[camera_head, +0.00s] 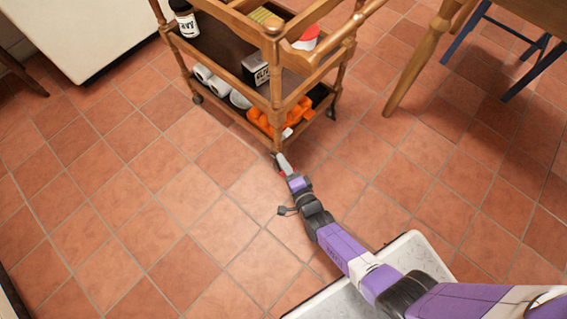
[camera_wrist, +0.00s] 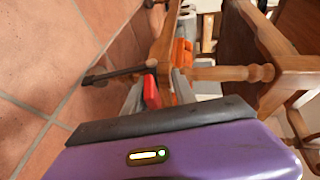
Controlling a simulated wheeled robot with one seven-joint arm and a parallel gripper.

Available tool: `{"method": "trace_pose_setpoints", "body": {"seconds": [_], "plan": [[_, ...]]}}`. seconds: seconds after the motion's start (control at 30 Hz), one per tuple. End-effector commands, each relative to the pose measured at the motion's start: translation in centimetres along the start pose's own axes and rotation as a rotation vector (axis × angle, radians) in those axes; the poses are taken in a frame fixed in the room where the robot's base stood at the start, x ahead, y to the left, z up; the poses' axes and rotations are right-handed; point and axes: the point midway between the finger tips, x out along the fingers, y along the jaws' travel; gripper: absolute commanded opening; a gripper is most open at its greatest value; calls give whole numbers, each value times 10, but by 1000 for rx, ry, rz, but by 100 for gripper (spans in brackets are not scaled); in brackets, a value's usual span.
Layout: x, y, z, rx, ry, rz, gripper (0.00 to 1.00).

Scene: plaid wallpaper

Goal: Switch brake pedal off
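The wooden cart (camera_head: 273,70) stands on the tiles with small casters under its legs. My gripper (camera_head: 281,160) is low, at the foot of the cart's nearest leg, and covers the caster there. In the wrist view the dark caster (camera_wrist: 110,75) sticks out from the bottom of a leg, just beyond my gripper (camera_wrist: 157,92). Small red parts show between its grey fingers; I cannot tell whether they are finger pads or a pedal. No brake pedal is clearly recognisable. The finger opening is too small and partly hidden to judge.
Orange items (camera_head: 277,117), grey-white rolls (camera_head: 209,80) and a dark bottle (camera_head: 185,20) sit on the cart's shelves. A wooden table leg (camera_head: 415,65) and blue chair legs (camera_head: 535,50) stand to the right. The tiled floor (camera_head: 120,210) at left is clear.

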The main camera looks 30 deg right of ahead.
Motion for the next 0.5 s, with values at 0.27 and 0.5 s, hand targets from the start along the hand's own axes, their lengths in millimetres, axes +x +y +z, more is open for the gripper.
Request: {"method": "trace_pose_setpoints", "body": {"seconds": [0.27, 0.5], "plan": [[-1, 0, 0, 0, 1, -1, 31], [-16, -1, 0, 2, 1, 1, 31]]}}
